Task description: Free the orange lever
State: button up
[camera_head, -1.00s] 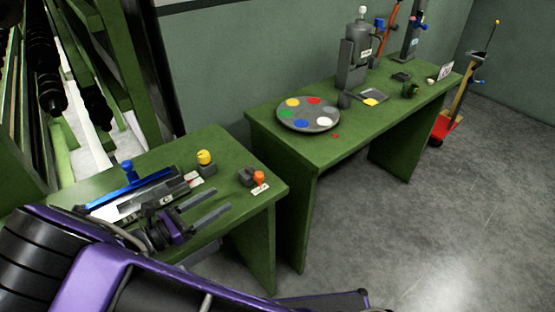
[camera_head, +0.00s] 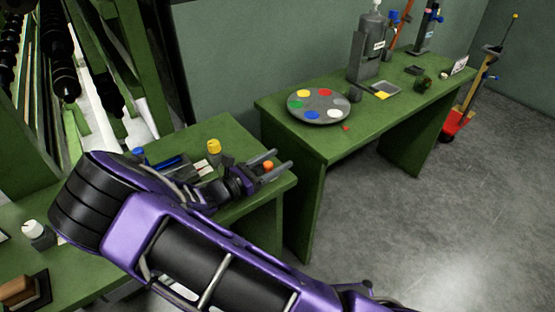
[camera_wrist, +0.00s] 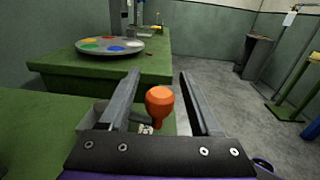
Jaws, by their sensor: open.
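The orange lever (camera_head: 268,165) is a small round-topped knob on a dark grey block near the right end of the nearer green table (camera_head: 225,133). In the wrist view the orange lever (camera_wrist: 159,104) stands upright between my two fingers, with a gap on both sides. My gripper (camera_head: 284,160) is open around it, its fingers reaching past it to the right. The grey block (camera_wrist: 103,113) is partly hidden behind the left finger and the gripper body. A pale label lies by the lever's foot, mostly covered.
A yellow knob (camera_head: 214,146) and a blue-handled device (camera_head: 138,153) stand left of my gripper. A grey disc with coloured spots (camera_head: 319,105) lies on the farther green table, with a grey machine (camera_head: 368,50) behind.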

jog(key=shift+w+d, duration=0.2)
jog(key=shift+d, duration=0.1)
grip_shut()
dwell(1.3)
